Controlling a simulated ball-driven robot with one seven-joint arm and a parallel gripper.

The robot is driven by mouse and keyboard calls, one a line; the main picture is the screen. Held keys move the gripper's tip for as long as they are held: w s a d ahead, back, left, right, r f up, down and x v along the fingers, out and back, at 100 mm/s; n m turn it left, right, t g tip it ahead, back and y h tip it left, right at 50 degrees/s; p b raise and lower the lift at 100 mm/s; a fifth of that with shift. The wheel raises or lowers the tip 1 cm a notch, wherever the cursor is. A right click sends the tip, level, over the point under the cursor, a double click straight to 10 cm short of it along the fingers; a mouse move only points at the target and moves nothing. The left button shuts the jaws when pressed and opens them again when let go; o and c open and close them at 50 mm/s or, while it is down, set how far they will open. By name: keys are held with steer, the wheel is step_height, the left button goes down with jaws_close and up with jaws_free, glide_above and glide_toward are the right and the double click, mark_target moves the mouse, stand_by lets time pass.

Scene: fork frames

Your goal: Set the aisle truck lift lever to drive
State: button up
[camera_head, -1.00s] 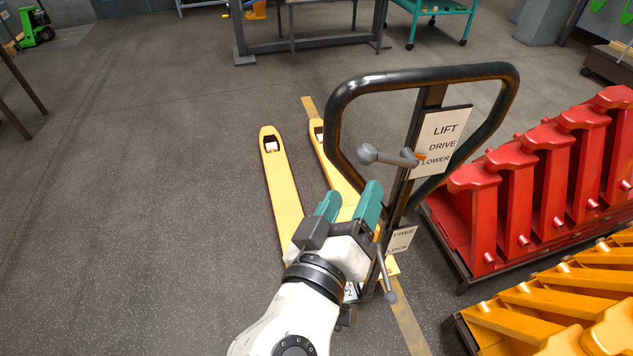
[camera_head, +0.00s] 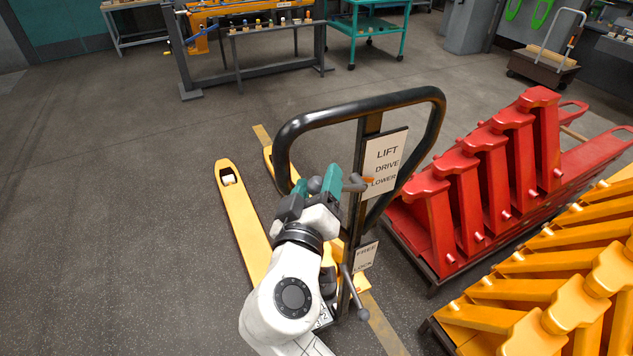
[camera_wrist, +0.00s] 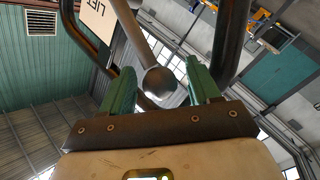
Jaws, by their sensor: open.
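The grey lift lever (camera_head: 350,186) sticks out from the truck's black column, its round knob (camera_head: 314,185) toward the left. Its orange pointer (camera_head: 369,180) sits beside the word LOWER on the white LIFT, DRIVE, LOWER plate (camera_head: 385,160). My gripper (camera_head: 315,186) is open, with its teal fingers on either side of the knob. In the wrist view the knob (camera_wrist: 158,80) shows between the spread fingers (camera_wrist: 163,88), with a gap on each side. The aisle truck's yellow forks (camera_head: 243,220) lie on the floor behind, and my arm hides part of them.
The looped black handle (camera_head: 362,107) arches around the plate, close to my gripper. A second lever (camera_head: 355,292) hangs lower, by the FREE, LOCK plate (camera_head: 365,257). Red (camera_head: 485,170) and yellow (camera_head: 560,270) racks stand at right. The floor at left is clear.

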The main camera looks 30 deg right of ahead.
jaws_close()
stand_by(0.6)
